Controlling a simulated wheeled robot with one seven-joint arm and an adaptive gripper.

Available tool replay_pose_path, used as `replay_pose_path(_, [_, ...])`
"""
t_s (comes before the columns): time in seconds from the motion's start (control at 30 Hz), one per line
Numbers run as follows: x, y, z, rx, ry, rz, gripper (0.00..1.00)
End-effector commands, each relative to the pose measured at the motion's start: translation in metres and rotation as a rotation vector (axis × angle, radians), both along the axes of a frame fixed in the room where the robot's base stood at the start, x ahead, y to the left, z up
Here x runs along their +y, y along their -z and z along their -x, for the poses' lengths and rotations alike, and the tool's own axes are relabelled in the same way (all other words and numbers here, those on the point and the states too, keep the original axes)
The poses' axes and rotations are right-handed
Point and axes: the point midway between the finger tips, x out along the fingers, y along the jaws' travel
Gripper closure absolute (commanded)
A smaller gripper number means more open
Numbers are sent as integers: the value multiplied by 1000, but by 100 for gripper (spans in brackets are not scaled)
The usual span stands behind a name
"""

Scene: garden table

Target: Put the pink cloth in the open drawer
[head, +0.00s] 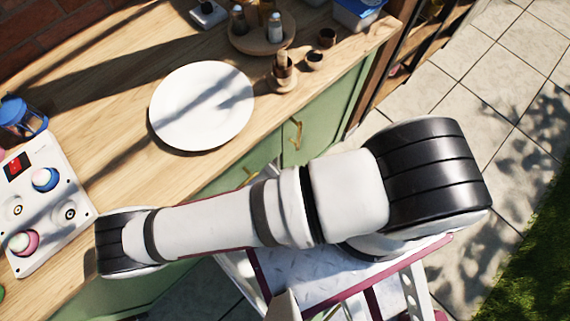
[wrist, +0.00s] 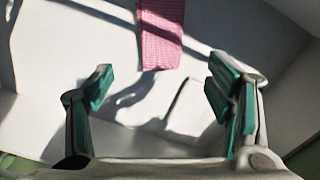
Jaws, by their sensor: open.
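The pink cloth (wrist: 160,35) shows at the top middle of the wrist view, a narrow woven strip running out of the frame. It lies against the white inside of what looks like the open drawer (wrist: 60,60), with pale walls around it. My gripper (wrist: 160,75) is open, its teal-padded fingers wide apart. Nothing is between the fingers, and the cloth is beyond the tips and apart from them. Shadows fall on the white surface below the cloth. In the head view my arm hides the area below the counter edge; gripper, cloth and drawer do not show there.
The wooden counter (head: 110,110) holds a white plate (head: 202,105), a round tray (head: 262,45) with bottles, small brown cups, a blue lantern (head: 22,117) and a white panel with knobs (head: 42,205). Green cabinet doors (head: 312,123) are below. Paving lies to the right.

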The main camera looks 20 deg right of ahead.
Motion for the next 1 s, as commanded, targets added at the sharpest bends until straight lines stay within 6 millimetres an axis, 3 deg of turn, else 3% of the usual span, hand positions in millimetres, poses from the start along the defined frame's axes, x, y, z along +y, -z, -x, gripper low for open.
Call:
replay_pose_path(0.03, [0, -13, 2, -1, 3, -1, 26])
replay_pose_path(0.2, [1, -38, 2, -1, 2, -1, 26])
replay_pose_path(0.5, [0, -75, 2, -1, 2, 0, 26])
replay_pose_path(1.0, [0, -84, 0, -1, 0, -1, 26])
